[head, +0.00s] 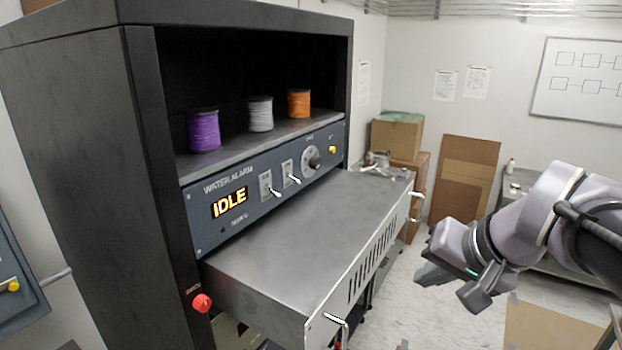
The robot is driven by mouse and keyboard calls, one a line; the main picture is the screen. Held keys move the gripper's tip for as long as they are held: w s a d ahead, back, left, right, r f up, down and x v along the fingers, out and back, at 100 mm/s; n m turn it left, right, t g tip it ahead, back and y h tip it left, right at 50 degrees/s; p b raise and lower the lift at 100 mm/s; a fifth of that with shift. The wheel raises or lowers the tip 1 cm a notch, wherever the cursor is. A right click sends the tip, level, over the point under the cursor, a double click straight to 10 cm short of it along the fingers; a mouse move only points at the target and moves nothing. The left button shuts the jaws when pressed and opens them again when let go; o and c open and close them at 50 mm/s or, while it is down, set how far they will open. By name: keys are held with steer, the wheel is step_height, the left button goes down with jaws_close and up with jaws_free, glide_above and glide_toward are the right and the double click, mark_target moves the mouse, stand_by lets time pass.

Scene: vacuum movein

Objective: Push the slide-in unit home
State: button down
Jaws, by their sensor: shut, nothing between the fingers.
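The slide-in unit (310,235) is a flat grey metal box with a slotted front face and a handle at each end. It sticks well out of the dark cabinet (85,150), below the panel with the lit IDLE display (229,203). Its back end is hidden inside the cabinet. My gripper (425,275) is shut and empty. In the picture it is to the right of the unit's front face, seemingly apart from it.
A shelf above the panel holds purple (204,131), grey (261,114) and orange (299,103) spools. A red knob (202,303) sits low on the cabinet's frame. Cardboard boxes (397,135) stand behind. Pale floor shows beyond my gripper.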

steer(key=w+a+f+p, duration=0.2)
steer(key=w+a+f, duration=0.2)
steer(key=w+f, duration=0.3)
steer(key=shift+w+a+f, duration=0.25)
steer(key=shift+w+a, duration=0.15)
steer(key=shift+w, duration=0.2)
steer(key=shift+a, duration=0.1)
